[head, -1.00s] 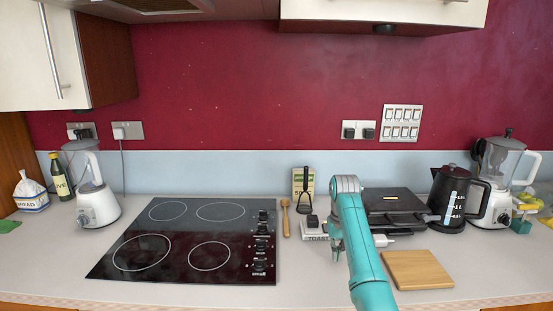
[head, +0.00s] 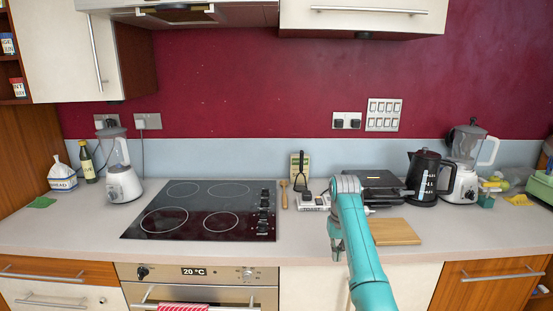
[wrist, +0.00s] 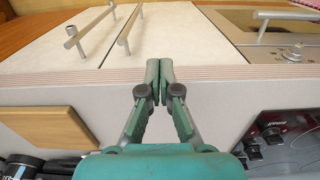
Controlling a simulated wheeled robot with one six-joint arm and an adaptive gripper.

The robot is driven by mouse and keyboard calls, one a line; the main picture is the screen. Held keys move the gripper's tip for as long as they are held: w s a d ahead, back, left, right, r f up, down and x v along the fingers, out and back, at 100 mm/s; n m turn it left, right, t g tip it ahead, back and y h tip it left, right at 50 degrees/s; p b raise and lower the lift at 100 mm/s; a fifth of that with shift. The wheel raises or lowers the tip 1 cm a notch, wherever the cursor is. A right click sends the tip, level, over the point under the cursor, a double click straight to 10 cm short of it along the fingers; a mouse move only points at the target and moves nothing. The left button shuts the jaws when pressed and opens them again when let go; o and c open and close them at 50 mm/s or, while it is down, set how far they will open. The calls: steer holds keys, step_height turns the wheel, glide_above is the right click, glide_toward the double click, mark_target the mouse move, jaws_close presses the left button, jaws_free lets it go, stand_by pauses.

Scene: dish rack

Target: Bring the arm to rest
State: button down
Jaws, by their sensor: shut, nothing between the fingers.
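My teal arm reaches up from the bottom of the head view, right of centre, with its wrist bent down. My gripper (head: 337,254) hangs in front of the counter (head: 95,230) near its front edge. In the wrist view my gripper (wrist: 153,84) has its two fingertips together with nothing between them. It is seen over the counter edge, with white cabinet fronts beyond.
A black hob (head: 205,208) lies left of my arm, above an oven (head: 200,287). A wooden board (head: 397,232), a black grill (head: 368,186), a kettle (head: 425,180) and a blender (head: 463,165) stand right. The front counter strip left of my arm is clear.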

steer(key=s+f+t, duration=0.2)
steer(key=s+f, duration=0.2)
steer(key=f, duration=0.9)
steer(key=s+f+t, duration=0.1)
steer(key=s+f, duration=0.4)
steer(key=f, duration=0.8)
steer(key=s+f+t, duration=0.2)
steer(key=s+f, duration=0.4)
steer(key=s, duration=0.4)
steer(key=s+f+t, duration=0.2)
steer(key=s+f, duration=0.4)
steer(key=s, duration=0.3)
steer(key=s+r+t, duration=0.2)
steer(key=s+r, duration=0.2)
steer(key=s, duration=0.8)
steer(key=s+r+t, duration=0.2)
steer(key=s+r, duration=0.2)
steer(key=s, duration=0.8)
steer(key=s+r+t, duration=0.2)
steer(key=s+r, duration=0.5)
steer(key=r, duration=0.4)
steer(key=s+r+t, duration=0.1)
steer(key=s+r, duration=0.6)
steer(key=r, duration=0.4)
steer(key=shift+s+r+t, duration=0.15)
steer(key=shift+s+t, duration=0.1)
steer(key=shift+t, duration=0.15)
